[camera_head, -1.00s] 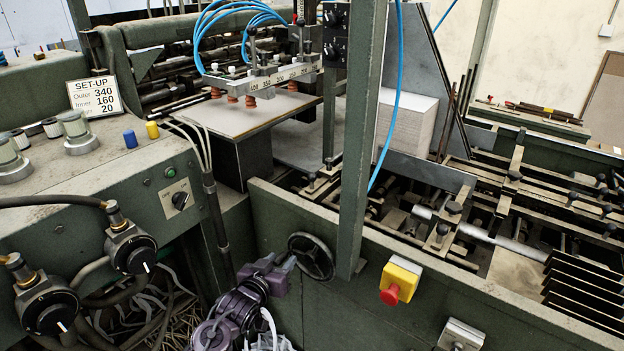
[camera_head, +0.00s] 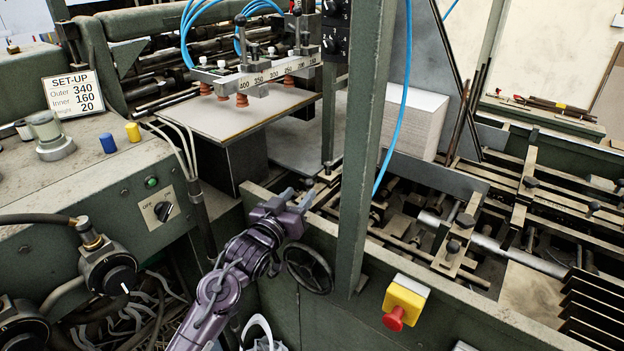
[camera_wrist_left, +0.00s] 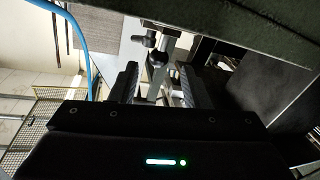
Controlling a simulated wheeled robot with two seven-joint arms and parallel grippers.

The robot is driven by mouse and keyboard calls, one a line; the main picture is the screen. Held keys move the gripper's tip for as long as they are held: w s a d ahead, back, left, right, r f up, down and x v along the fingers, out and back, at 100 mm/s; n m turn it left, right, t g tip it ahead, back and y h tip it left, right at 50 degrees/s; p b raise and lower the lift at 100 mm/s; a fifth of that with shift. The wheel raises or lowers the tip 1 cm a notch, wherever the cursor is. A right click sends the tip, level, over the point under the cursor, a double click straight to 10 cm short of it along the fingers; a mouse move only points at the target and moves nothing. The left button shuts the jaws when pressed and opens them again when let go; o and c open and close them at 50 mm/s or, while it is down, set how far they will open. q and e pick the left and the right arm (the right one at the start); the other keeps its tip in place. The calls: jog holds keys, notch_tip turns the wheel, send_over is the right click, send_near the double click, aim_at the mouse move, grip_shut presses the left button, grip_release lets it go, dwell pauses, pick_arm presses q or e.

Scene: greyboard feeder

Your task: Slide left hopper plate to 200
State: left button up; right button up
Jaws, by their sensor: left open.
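My left gripper (camera_head: 296,203) is open and empty. It is raised beside the top edge of the green front wall (camera_head: 440,275), left of the green post. In the left wrist view its two dark fingers (camera_wrist_left: 157,86) stand apart, with a metal rod and a dark knob (camera_wrist_left: 151,40) beyond them. A tall grey metal plate (camera_head: 422,70) stands by the white board stack (camera_head: 414,120) behind the post. I cannot tell for certain which plate is the left hopper plate, and no hopper scale is readable. My right gripper is not in view.
The green post (camera_head: 368,150) rises just right of my gripper. A black handwheel (camera_head: 309,268) is below it. A yellow box with a red button (camera_head: 404,303) is on the front wall. The suction-cup bar (camera_head: 265,76) with a number scale hangs over the feed board (camera_head: 232,112).

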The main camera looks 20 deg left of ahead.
aim_at(307, 186)
pick_arm(q)
jog(key=w, duration=0.4)
jog(key=w+d+p, duration=0.1)
jog(key=w, duration=0.1)
jog(key=shift+r, duration=0.1)
grip_shut()
